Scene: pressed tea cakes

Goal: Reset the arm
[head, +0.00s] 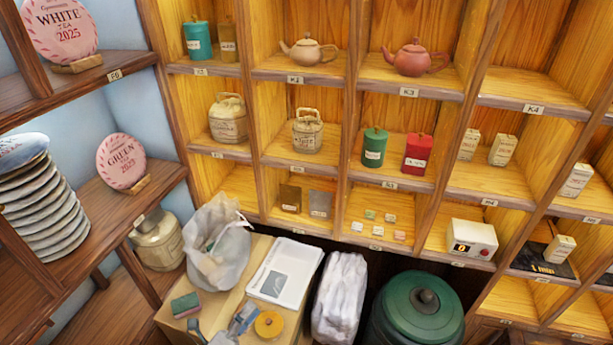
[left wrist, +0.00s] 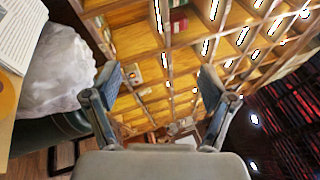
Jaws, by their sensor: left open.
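My left gripper (head: 222,323) shows only in small part at the bottom edge of the head view, in front of the cardboard box top. In the left wrist view my left gripper (left wrist: 160,80) has its two grey-blue fingers spread wide apart. Nothing is between the fingers, and the shelves show beyond the gap. My right gripper is in neither view.
A cardboard box (head: 178,325) carries a plastic bag (head: 218,250), a white paper pad (head: 284,273), a green sponge (head: 185,305) and a yellow roll (head: 268,324). A white bag (head: 340,295) and a green lidded jar (head: 417,310) stand right of it. Wooden shelves (head: 290,165) rise behind.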

